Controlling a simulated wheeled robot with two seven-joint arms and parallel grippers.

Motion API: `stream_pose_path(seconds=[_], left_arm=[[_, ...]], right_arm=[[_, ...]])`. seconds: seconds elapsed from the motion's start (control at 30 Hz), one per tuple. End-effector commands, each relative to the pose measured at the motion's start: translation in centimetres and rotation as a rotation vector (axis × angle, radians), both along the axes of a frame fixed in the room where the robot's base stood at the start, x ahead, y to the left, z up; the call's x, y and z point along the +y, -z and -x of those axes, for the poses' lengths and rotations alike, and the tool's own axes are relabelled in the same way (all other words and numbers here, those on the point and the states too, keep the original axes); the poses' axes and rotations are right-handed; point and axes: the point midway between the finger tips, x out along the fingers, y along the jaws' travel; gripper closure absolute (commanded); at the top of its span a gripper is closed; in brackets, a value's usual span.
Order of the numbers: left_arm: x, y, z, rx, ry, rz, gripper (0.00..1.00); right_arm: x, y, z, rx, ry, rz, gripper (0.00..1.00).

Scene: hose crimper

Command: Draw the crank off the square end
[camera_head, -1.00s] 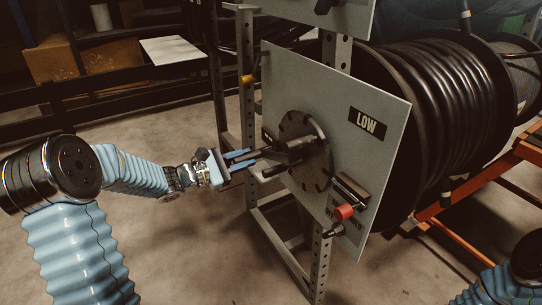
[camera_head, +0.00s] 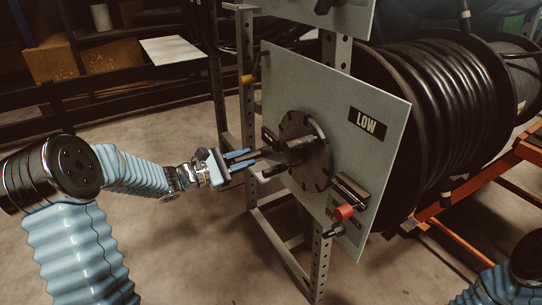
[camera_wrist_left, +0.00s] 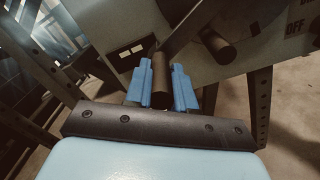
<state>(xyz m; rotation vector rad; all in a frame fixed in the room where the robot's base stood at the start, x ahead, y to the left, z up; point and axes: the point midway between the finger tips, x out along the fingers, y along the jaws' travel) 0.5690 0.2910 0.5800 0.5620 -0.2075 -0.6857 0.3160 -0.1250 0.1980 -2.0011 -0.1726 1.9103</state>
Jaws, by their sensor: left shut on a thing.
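The dark crank (camera_head: 268,153) is at the round dark flange (camera_head: 317,150) on the grey panel. My left gripper (camera_head: 243,160) is to the left of the flange, with its blue fingers shut on the crank's handle. In the left wrist view the handle (camera_wrist_left: 161,76) is a dark cylinder between the two blue fingers (camera_wrist_left: 161,85). The flat crank arm (camera_wrist_left: 194,24) runs up and right from it. The square end is hidden, so I cannot tell how far the crank sits on it. My right gripper is out of view.
The panel (camera_head: 385,95) carries a LOW label and a small red-collared lever (camera_head: 343,213) below the flange. A perforated steel frame (camera_head: 318,265) supports it. A large black hose reel (camera_head: 440,110) stands behind. Open floor (camera_head: 190,240) lies left of the frame.

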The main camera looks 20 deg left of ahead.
Motion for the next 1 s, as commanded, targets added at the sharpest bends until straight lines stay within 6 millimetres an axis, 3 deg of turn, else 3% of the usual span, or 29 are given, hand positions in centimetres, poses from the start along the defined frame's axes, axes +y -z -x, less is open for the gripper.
stream_pose_path(seconds=[1.0], left_arm=[[0.33,-0.84,-0.25,-0.045,-0.001,-0.055,1.00]], right_arm=[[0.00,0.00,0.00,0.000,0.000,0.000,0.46]])
